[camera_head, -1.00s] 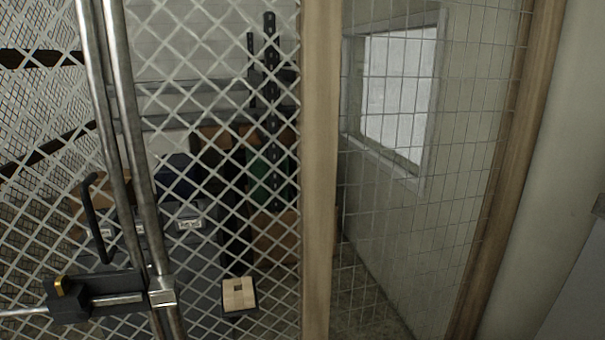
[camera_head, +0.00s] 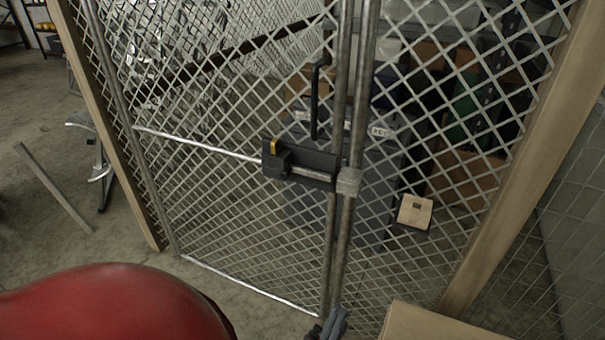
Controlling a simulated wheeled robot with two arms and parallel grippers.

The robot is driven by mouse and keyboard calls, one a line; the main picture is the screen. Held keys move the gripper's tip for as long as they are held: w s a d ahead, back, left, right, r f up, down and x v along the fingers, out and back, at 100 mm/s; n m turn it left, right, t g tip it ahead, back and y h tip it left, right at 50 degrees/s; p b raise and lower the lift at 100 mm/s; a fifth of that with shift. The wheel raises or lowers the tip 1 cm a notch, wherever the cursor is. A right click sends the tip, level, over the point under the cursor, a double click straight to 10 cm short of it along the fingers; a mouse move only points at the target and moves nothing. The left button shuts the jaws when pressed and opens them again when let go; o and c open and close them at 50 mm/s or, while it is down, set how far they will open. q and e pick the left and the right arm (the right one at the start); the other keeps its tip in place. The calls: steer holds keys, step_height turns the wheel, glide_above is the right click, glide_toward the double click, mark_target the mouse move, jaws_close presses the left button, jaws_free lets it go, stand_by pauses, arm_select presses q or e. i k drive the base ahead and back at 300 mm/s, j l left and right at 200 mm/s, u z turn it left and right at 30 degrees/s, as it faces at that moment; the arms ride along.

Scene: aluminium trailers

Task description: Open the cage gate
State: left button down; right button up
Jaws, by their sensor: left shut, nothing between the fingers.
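The cage gate (camera_head: 215,190) is a diamond-mesh panel in a metal tube frame. Its right tube stands right beside the fixed post, so the gate looks closed. A black pull handle (camera_head: 316,100) is above the latch. My left gripper (camera_head: 330,325) shows at the bottom edge, well below the latch, apparently shut and empty, and mostly cut off. My right gripper is not in view.
A wooden post (camera_head: 525,150) stands right of the gate and another (camera_head: 105,130) at left. A light brown box-like shape (camera_head: 440,325) is at the bottom edge. Behind the mesh are dark bins and shelving. Open concrete floor (camera_head: 45,235) lies to the left.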

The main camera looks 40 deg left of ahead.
mark_target(272, 165)
steer(key=u, duration=1.8)
